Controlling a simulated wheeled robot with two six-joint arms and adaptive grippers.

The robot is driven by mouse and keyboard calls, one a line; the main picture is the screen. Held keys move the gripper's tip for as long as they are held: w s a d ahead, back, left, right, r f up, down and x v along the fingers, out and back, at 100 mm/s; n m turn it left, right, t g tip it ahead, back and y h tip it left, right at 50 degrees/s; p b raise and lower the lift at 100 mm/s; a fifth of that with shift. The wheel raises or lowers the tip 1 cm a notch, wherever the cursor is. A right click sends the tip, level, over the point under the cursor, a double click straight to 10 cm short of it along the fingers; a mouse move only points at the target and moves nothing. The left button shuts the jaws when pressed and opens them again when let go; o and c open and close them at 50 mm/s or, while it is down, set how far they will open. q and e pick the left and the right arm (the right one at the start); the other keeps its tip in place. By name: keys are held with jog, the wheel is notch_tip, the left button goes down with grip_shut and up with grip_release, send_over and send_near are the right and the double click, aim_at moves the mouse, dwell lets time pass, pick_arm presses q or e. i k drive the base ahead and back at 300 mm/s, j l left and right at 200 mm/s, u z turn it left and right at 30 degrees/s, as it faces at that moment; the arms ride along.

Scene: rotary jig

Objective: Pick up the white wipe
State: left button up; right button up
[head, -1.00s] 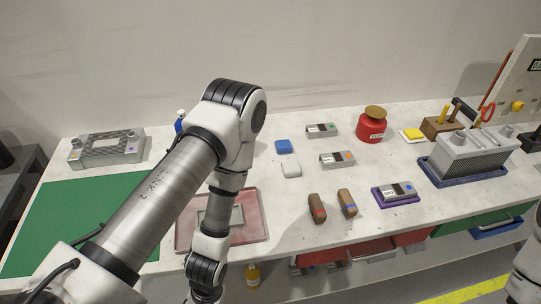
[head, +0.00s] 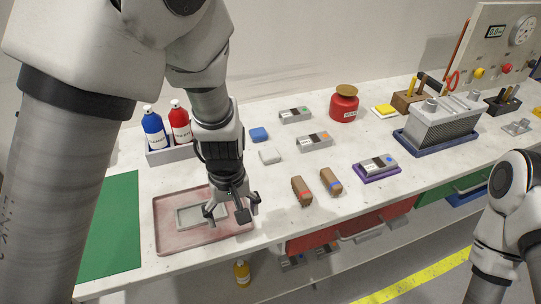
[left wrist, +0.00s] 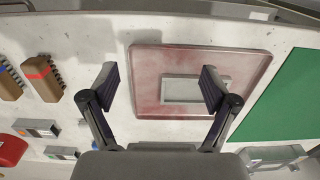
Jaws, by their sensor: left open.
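The white wipe (head: 270,156) is a small folded white pad lying on the white bench, just in front of a blue wipe (head: 258,134). My left gripper (head: 232,208) is open and empty, pointing down over the right part of a pink-red tray (head: 168,241). It is to the left of and nearer than the white wipe, clearly apart from it. In the left wrist view the open fingers (left wrist: 157,78) show above the bench and the tray's edge; I cannot make out the white wipe clearly there. My right gripper is out of view.
Two brown brushes (head: 302,190) lie right of the tray. Grey blocks (head: 314,142) and a red can (head: 344,104) stand behind and right. A caddy (head: 172,154) with blue and red bottles is behind the tray. A green mat (head: 112,225) lies left.

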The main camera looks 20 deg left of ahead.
aim_at(269, 156)
jog(key=i, duration=0.95)
